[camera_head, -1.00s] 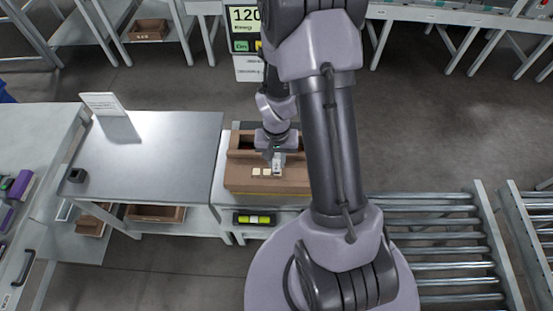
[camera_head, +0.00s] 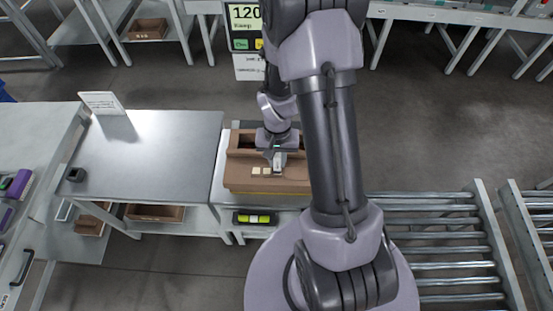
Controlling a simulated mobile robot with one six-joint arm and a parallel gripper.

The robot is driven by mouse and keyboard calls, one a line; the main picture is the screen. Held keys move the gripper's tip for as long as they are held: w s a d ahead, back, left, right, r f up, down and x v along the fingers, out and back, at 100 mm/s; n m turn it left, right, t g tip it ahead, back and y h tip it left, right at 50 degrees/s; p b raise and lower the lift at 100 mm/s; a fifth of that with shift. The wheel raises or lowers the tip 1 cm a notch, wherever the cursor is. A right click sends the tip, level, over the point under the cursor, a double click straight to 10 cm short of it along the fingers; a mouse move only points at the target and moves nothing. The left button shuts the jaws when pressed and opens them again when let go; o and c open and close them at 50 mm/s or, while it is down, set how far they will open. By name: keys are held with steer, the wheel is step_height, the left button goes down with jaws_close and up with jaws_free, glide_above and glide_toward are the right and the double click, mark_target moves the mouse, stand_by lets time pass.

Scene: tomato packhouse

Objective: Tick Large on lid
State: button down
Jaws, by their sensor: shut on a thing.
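A brown cardboard box (camera_head: 240,180) stands on the scale table left of my arm. Its near part is a flat lid with a row of small pale squares (camera_head: 262,171) on it. The marks on these squares are too small to read. My gripper (camera_head: 278,168) points down over the right end of this row. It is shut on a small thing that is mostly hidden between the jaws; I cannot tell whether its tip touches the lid.
A display (camera_head: 246,28) reading 120 stands behind the box. A bare metal table (camera_head: 150,160) with a small sign (camera_head: 102,103) and a small dark block (camera_head: 76,174) lies to the left. A roller conveyor (camera_head: 440,235) lies to the right.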

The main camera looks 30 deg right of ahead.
steer(key=shift+d, duration=0.35)
steer(key=shift+a, duration=0.6)
steer(key=shift+d, duration=0.1)
stand_by(0.4)
steer(key=shift+r, duration=0.45)
step_height(320, 180, up, 5)
steer(key=p, duration=0.4)
steer(key=shift+r, duration=0.15)
